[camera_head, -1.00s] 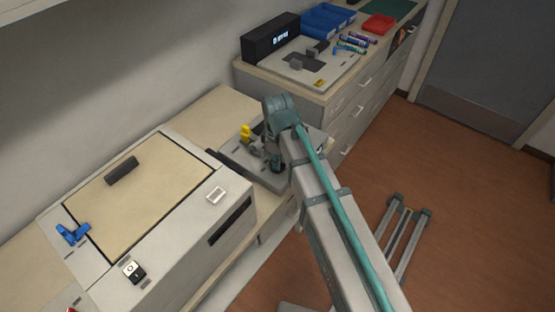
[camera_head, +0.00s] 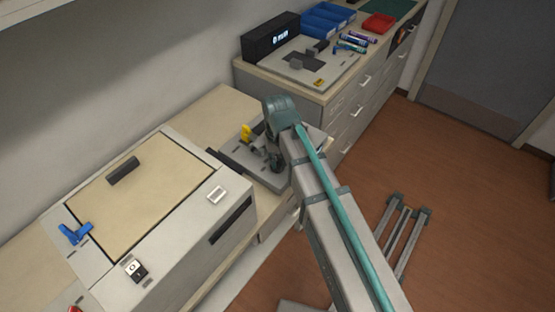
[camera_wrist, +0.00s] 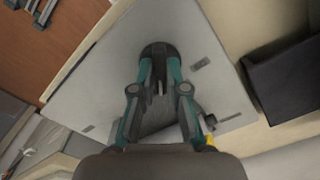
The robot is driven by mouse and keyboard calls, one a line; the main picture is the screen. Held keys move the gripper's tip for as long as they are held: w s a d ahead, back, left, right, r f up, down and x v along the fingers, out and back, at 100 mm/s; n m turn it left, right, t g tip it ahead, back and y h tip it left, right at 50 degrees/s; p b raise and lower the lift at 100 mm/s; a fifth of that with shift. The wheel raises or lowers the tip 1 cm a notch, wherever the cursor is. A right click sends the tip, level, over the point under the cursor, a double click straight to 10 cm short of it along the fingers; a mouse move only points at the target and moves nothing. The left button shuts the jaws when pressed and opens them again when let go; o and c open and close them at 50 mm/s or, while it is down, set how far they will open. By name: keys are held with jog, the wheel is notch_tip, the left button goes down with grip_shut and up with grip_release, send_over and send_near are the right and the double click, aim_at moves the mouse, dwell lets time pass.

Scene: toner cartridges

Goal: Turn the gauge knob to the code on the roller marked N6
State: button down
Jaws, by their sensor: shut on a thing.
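The gauge is a flat grey unit (camera_head: 238,160) on the low counter, with a yellow part (camera_head: 246,132) at its back. In the wrist view its pale grey top (camera_wrist: 95,85) fills the middle. My gripper (camera_wrist: 159,88) points down at this top, its fingers close together on the dark gauge knob, which they mostly hide. My gripper (camera_head: 275,160) is also seen in the head view, partly behind my arm. The code at the knob cannot be read. Several coloured rollers (camera_head: 352,42) lie on the back counter; their markings are too small to read.
A large printer-like machine (camera_head: 215,180) with a tan lid and blue lever (camera_head: 74,234) stands at the left. A black box (camera_head: 270,38), blue bins (camera_head: 325,18) and a red tray (camera_head: 378,24) are on the back counter.

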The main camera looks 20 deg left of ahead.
aim_at(278, 162)
jog(key=shift+m, duration=0.7)
jog(key=c, duration=1.2)
grip_release()
notch_tip(278, 162, up, 12)
